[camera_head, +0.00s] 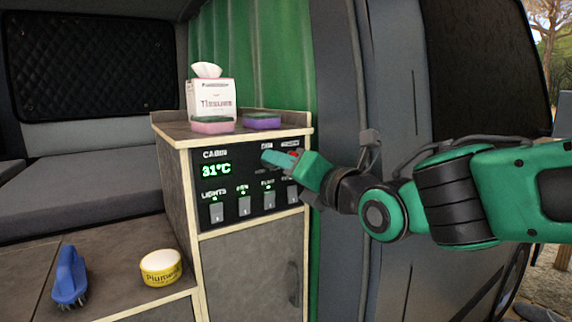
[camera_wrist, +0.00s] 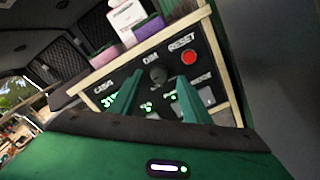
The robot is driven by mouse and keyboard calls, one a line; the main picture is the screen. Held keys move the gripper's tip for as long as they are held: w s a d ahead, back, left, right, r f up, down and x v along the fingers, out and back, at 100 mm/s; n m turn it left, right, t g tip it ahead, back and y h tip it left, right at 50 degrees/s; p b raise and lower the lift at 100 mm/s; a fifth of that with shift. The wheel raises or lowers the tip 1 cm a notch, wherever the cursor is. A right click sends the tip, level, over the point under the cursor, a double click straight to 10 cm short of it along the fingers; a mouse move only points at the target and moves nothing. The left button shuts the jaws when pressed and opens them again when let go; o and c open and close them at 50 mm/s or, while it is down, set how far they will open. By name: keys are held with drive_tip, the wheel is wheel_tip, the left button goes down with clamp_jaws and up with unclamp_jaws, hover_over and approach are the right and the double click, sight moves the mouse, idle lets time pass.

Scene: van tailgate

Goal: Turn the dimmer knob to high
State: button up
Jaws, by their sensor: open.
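The dimmer knob (camera_wrist: 158,73) is a dark round knob under the "DIM" label on the black control panel (camera_wrist: 125,78). In the wrist view it appears between the tips of my gripper (camera_wrist: 157,79), with a finger on each side. The fingers are open, and I cannot tell whether either one touches the knob. In the head view my gripper (camera_head: 276,158) is at the upper right of the panel (camera_head: 238,172) and hides the knob. The knob's setting cannot be made out.
A red reset button (camera_wrist: 189,57) is just right of the knob. Several switches, including the lights switch (camera_head: 217,213), line the panel below. A tissue box (camera_head: 211,101), a pink sponge (camera_head: 212,126) and a purple sponge (camera_head: 262,121) sit on the cabinet top above.

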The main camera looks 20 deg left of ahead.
drive_tip(key=shift+x, duration=1.3)
drive_tip(key=c, duration=1)
drive_tip(key=shift+c, duration=0.2)
